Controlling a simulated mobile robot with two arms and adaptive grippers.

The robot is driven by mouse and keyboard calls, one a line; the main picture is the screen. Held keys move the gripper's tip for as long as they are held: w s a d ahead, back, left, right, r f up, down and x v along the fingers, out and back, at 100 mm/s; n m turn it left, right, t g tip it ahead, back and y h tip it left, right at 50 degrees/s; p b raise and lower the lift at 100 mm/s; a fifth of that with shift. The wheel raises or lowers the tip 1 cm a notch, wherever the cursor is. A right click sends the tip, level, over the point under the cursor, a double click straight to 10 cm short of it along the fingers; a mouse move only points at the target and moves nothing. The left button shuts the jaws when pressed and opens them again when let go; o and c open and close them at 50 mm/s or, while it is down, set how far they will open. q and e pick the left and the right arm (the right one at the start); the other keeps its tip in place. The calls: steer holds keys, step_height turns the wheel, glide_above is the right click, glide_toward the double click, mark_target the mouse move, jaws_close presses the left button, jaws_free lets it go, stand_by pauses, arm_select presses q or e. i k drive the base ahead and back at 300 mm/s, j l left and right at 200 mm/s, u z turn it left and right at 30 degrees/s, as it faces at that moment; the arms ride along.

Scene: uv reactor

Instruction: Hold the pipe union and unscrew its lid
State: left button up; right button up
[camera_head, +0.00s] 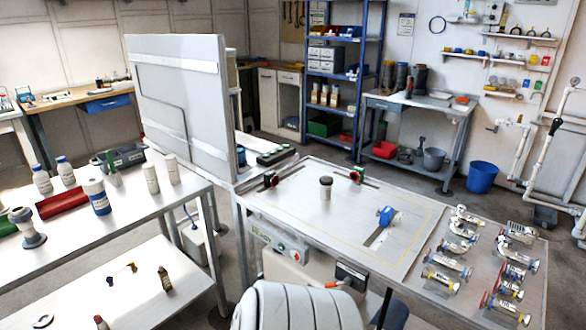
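A small upright cylinder with a dark brown lid (326,181) stands near the middle of the central workbench top. Its lighter lower body (326,194) shows below the lid, and the lid sits on it. It may be the pipe union, but it is too small here to be sure. A grey flanged fitting (27,232) stands on the left table and also resembles a pipe part. Neither of my grippers shows in this view, and nothing is seen holding either part.
The central workbench (290,205) has clear room around the cylinder. Red-ended fittings sit at its back edge, a blue clamp (386,216) at right. Several labelled pipe parts (447,262) fill its right end. A tall white panel (180,105) stands behind left. Bottles crowd the left table.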

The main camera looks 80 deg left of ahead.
mark_target(34, 239)
steer(key=u, duration=4.4)
